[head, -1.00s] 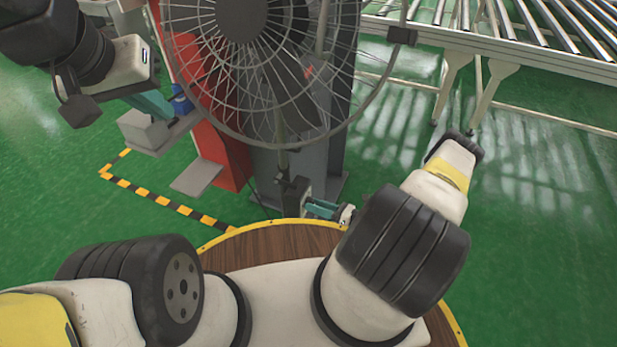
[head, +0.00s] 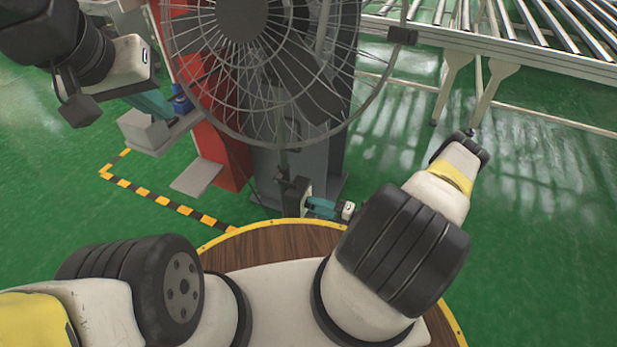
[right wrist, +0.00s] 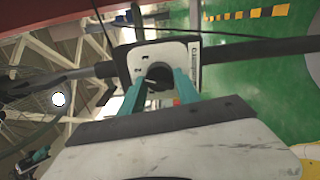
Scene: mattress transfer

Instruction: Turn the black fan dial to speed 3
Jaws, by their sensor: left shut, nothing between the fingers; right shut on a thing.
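The fan's black dial (right wrist: 158,77) sits on a white control panel (right wrist: 178,55) in the right wrist view. My right gripper (right wrist: 159,90) has its teal fingers shut on the dial, one on each side. In the head view the right gripper (head: 322,207) is at the dark control box (head: 296,192) below the fan (head: 285,75); the dial is hidden there. My left gripper (head: 155,103) is shut and empty, left of the fan near a small blue thing (head: 182,103).
A red column (head: 222,160) and a grey post (head: 325,160) stand behind the fan. A roller conveyor (head: 540,50) is at the back right. Yellow-black tape (head: 165,202) marks the green floor. The floor on the right is clear.

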